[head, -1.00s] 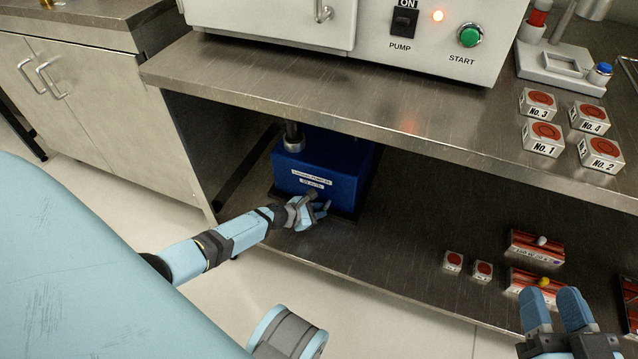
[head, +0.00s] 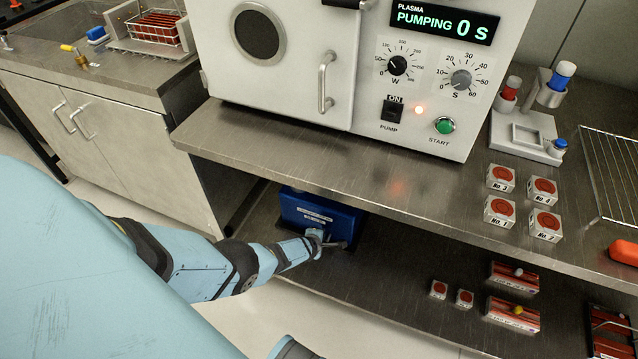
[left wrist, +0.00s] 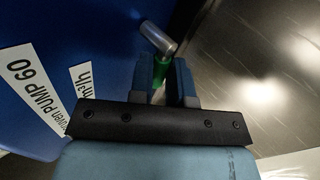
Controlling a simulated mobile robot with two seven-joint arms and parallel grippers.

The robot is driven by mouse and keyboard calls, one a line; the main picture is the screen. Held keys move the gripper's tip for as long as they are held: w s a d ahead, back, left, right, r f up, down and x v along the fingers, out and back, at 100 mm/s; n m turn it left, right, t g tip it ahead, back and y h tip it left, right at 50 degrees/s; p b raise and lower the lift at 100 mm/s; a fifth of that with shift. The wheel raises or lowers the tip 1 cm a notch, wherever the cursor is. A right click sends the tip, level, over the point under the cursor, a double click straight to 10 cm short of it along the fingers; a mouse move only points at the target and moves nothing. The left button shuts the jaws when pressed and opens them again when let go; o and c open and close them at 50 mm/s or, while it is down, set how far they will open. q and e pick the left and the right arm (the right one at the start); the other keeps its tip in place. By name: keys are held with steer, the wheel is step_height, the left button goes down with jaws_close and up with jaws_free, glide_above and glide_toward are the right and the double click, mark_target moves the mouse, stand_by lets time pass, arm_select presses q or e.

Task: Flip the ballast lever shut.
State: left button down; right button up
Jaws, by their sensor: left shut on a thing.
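The blue vacuum pump (head: 300,210) stands on the lower shelf, under the plasma machine; in the left wrist view its blue side (left wrist: 100,28) and white labels show. The ballast lever (left wrist: 158,38) is a silver bar with a green part below it, close beside the blue side. My left gripper (left wrist: 163,76) is shut on its green part, the silver end sticking out past the fingertips. In the head view my left gripper (head: 321,242) is at the pump's front lower right corner, and the lever is small and hard to make out. My right gripper is out of view.
The upper shelf edge (head: 330,165) hangs over the pump. The plasma machine (head: 340,80) stands on it, its display reading "PUMPING 0 s". Small numbered boxes (head: 498,211) are on the upper shelf, more boxes (head: 513,312) on the lower shelf.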

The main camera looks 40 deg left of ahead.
arm_select(q)
steer(key=shift+a+r+y, duration=0.1)
steer(key=shift+r+y, duration=0.1)
steer(key=shift+y, duration=0.3)
steer(key=shift+r+m+y, duration=0.1)
steer(key=shift+m+y, duration=0.3)
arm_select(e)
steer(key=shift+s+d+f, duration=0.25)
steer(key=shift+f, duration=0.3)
arm_select(q)
steer(key=c, duration=1.4)
jaws_free()
steer(key=shift+o, duration=0.2)
steer(key=shift+r, duration=0.1)
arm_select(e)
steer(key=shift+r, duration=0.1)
